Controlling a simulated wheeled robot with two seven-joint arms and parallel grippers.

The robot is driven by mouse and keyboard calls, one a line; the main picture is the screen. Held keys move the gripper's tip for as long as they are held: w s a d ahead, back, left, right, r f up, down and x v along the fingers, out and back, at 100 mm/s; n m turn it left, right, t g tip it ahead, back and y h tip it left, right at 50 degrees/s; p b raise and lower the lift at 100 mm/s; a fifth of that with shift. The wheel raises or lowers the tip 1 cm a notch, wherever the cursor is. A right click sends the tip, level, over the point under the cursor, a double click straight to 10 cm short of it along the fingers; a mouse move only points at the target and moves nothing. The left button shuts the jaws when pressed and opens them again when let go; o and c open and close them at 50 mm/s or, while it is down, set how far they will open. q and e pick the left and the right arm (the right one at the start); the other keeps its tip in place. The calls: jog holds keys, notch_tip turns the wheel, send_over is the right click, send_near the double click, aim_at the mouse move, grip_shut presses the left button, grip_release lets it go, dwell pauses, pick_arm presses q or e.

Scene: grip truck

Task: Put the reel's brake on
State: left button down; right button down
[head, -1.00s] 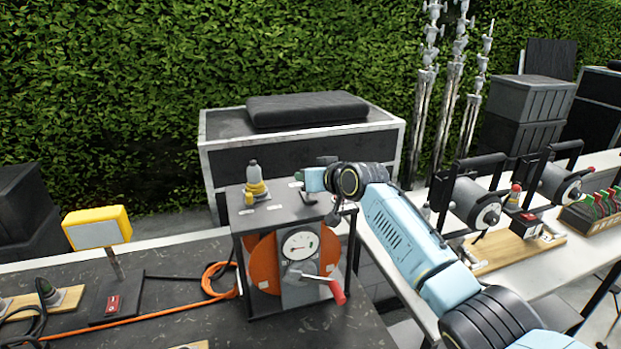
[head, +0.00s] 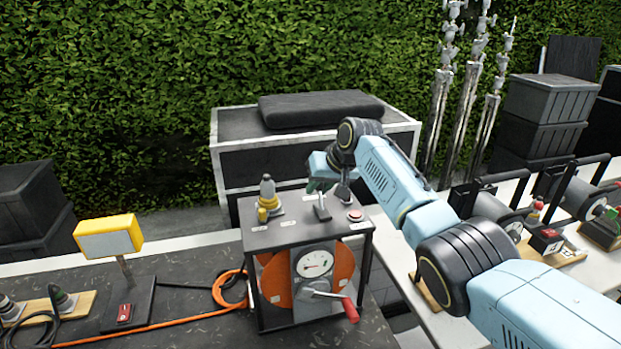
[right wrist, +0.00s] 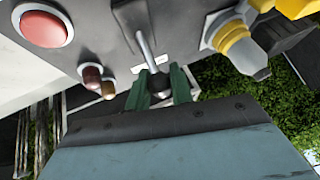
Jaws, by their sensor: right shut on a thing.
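The reel (head: 350,270) is a dark-framed box with an orange drum, a dial and a red-handled crank (head: 350,310) on its front. On its top panel stands a lever (head: 322,210) with a grey base. It also shows in the right wrist view as a metal rod (right wrist: 147,48) ending in a dark round knob. My right gripper (head: 317,187) is shut on this knob, with one green finger on each side of it in the right wrist view (right wrist: 160,82). The panel labels are too small to read. My left gripper is not in view.
A red button (head: 355,215) and a grey-and-yellow connector (head: 267,190) flank the lever on the panel. More reels stand on the white table (head: 410,320) at right.

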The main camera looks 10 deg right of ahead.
jog(key=shift+f, duration=0.1)
dwell(0.3)
jog(key=c, duration=1.3)
grip_release()
jog(key=shift+v, duration=0.8)
jog(key=b+v, duration=0.2)
jog(key=v, duration=0.9)
jog(key=shift+s+d+r, duration=0.1)
jog(key=shift+r, duration=0.3)
jog(key=shift+f, duration=0.1)
